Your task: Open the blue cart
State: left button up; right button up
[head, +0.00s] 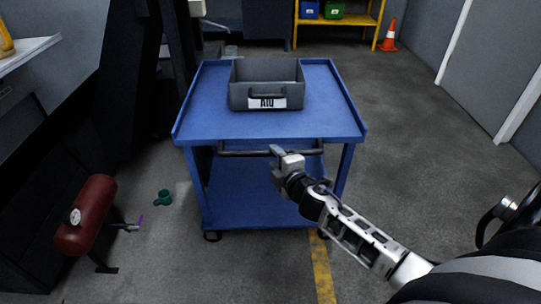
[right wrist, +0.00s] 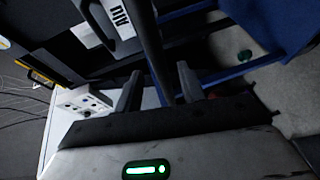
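The blue cart (head: 210,125) stands in the middle of the head view, with a flat top and a lower shelf (head: 240,205). A dark handle bar (head: 240,153) runs across its near side, under the top's front edge. My right gripper (head: 276,166) is at the right part of this bar. In the right wrist view the dark bar (right wrist: 153,45) passes between the two fingers of my right gripper (right wrist: 160,90), with gaps visible on both sides, so the gripper is open around it. My left gripper is not in view.
A grey labelled bin (head: 265,88) sits on the cart top. A red tank (head: 88,215) and a green object (head: 163,197) are on the floor at left. An orange cone (head: 389,38) and yellow shelf (head: 340,20) stand behind. Floor right of the cart is clear.

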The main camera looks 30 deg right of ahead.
aim_at(272, 155)
jog(key=shift+b+x, duration=0.35)
jog(key=shift+x, duration=1.6)
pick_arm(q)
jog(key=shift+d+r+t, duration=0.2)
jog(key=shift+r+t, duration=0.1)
